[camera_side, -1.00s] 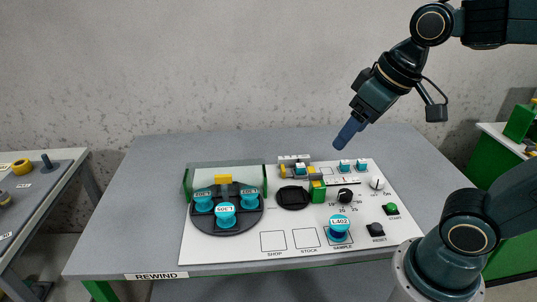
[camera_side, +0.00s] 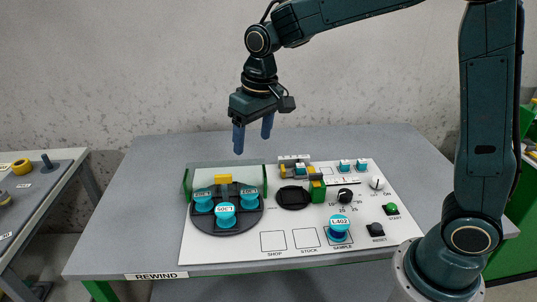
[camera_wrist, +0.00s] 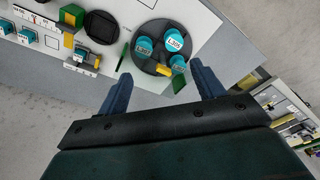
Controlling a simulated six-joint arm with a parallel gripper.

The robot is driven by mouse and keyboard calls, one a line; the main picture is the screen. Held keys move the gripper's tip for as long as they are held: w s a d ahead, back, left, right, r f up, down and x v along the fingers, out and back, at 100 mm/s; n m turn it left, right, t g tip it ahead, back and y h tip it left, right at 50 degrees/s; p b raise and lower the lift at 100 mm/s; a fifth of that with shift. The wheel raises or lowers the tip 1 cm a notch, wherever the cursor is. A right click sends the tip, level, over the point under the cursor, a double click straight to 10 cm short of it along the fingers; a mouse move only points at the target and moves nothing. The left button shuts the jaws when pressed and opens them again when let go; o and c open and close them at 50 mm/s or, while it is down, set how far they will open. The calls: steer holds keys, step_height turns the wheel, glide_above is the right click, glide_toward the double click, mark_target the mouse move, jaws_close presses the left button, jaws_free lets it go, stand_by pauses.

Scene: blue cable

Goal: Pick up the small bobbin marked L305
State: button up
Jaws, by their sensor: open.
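Three blue bobbins with white labels stand on a dark round turntable (camera_side: 246,221). The front bobbin (camera_side: 225,216) seems to read L305, upside down in the side view; in the wrist view (camera_wrist: 174,41) its label reads L305. My gripper (camera_side: 252,143) is open and empty, pointing down, high above the area behind the turntable. In the wrist view its fingers (camera_wrist: 161,75) point toward the turntable.
A green-edged clear guard (camera_side: 227,179) and a yellow block (camera_side: 223,178) stand at the turntable's back. A bobbin marked L402 (camera_side: 339,229) sits on the sample square. Knobs, a dark disc (camera_side: 293,197) and a green-yellow mechanism (camera_side: 316,190) lie to the right.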

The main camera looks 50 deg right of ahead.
steer(key=g, duration=0.2)
glide_above(225, 209)
step_height(225, 209, down, 11)
steer(key=shift+a, duration=0.2)
steer(key=shift+f, duration=0.1)
steer(key=shift+f, duration=4.25)
steer(key=shift+f, duration=0.1)
steer(key=shift+d+f, duration=0.15)
steer(key=shift+f, duration=2.3)
steer(key=shift+c, duration=0.5)
steer(key=c, duration=0.8)
steer(key=shift+r, duration=0.15)
step_height(225, 209, up, 20)
